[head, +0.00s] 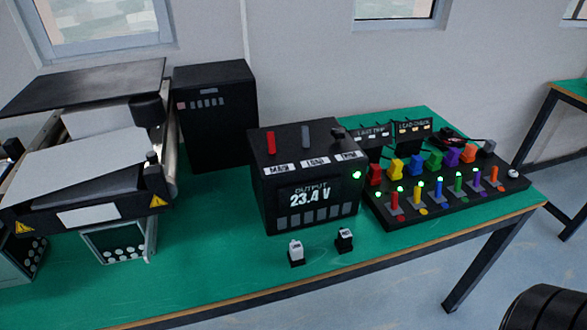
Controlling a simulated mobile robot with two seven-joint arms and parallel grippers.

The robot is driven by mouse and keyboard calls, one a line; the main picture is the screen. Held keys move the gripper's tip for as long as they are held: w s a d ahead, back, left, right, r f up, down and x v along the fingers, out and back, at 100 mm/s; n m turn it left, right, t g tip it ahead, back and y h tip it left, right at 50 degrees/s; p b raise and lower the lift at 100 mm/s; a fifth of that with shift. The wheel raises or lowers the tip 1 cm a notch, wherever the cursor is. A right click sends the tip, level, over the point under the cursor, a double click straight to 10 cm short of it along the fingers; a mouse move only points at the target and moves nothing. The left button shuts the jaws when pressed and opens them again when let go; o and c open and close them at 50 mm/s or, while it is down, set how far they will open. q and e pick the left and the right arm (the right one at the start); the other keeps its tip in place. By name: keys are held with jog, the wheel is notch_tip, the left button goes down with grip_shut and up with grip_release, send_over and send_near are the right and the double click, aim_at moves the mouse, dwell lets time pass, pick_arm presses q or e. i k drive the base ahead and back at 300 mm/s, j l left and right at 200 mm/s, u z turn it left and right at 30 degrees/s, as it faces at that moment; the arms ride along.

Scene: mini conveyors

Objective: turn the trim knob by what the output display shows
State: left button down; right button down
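A black power box (262,195) stands on the green table. The output display (309,196) on its front reads 23.4 V. On its top are a red lever (270,139) behind a label reading MAIN, a grey lever (305,136) behind a label that seems to read LOAD, and a short dark knob (338,133) at the right behind a third label too small to read. This dark knob appears to be the trim knob; its pointer cannot be made out. A green light (357,175) glows at the front's upper right. Neither gripper is in view.
A lit switch panel (447,205) with coloured levers and blocks is at right. Conveyors (80,170) and a tall black cabinet (215,120) are at left. The table's front left (200,285) is clear.

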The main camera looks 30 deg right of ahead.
aim_at(339, 133)
jog(key=z, duration=1.25)
